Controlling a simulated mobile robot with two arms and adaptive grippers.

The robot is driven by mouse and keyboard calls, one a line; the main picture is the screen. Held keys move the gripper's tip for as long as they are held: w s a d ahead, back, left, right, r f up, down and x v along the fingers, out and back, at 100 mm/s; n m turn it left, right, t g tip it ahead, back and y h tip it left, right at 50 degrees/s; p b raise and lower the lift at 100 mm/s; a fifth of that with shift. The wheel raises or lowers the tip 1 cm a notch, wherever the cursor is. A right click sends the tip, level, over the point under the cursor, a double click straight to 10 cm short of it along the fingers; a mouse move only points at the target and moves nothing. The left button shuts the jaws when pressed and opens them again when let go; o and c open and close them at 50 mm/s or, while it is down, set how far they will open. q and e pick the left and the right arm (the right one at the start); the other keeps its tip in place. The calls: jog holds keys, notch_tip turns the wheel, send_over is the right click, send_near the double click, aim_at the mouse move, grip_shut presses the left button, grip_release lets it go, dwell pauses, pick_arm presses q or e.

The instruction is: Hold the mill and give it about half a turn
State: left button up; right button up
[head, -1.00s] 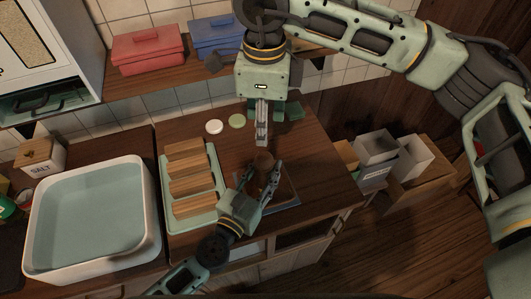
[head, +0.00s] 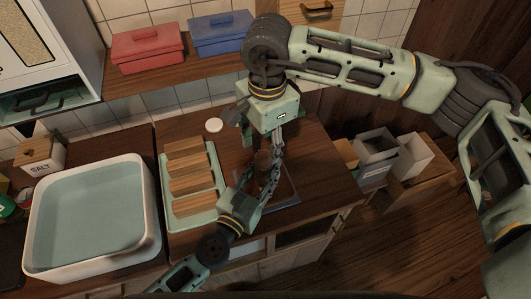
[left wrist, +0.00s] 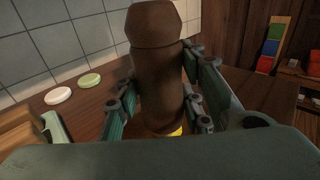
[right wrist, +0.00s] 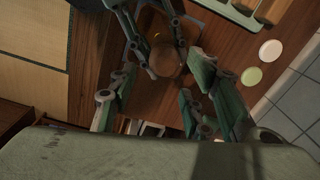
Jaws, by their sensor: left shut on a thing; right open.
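The dark brown mill (head: 263,158) stands upright on the right part of the wooden counter. It fills the middle of the left wrist view (left wrist: 158,75), with a yellow band low on it. My left gripper (head: 263,179) is shut on its body, one finger on each side. My right gripper (head: 275,143) is above the mill, pointing down, with fingers apart. In the right wrist view the mill's round top (right wrist: 167,62) shows beyond the open fingers, not between them. The mill's base is hidden by my left gripper.
A tray (head: 218,213) with several wooden blocks lies left of the mill, and a large white basin (head: 150,220) is farther left. A white disc (head: 214,125) lies behind. Red (head: 148,52) and blue (head: 222,38) boxes sit on the shelf.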

aim_at(265, 157)
notch_tip(265, 157, down, 5)
jog(key=shift+r, duration=0.1)
dwell(0.3)
jog(key=c, duration=1.1)
pick_arm(q)
jog(key=shift+w+a, duration=0.1)
jog(key=shift+a, duration=0.05)
pick_arm(e)
jog(key=shift+s+a+m, duration=0.1)
jog(key=shift+m, duration=1.4)
jog(key=o, duration=0.9)
jog(key=shift+c, duration=0.2)
jog(key=shift+o, duration=1.2)
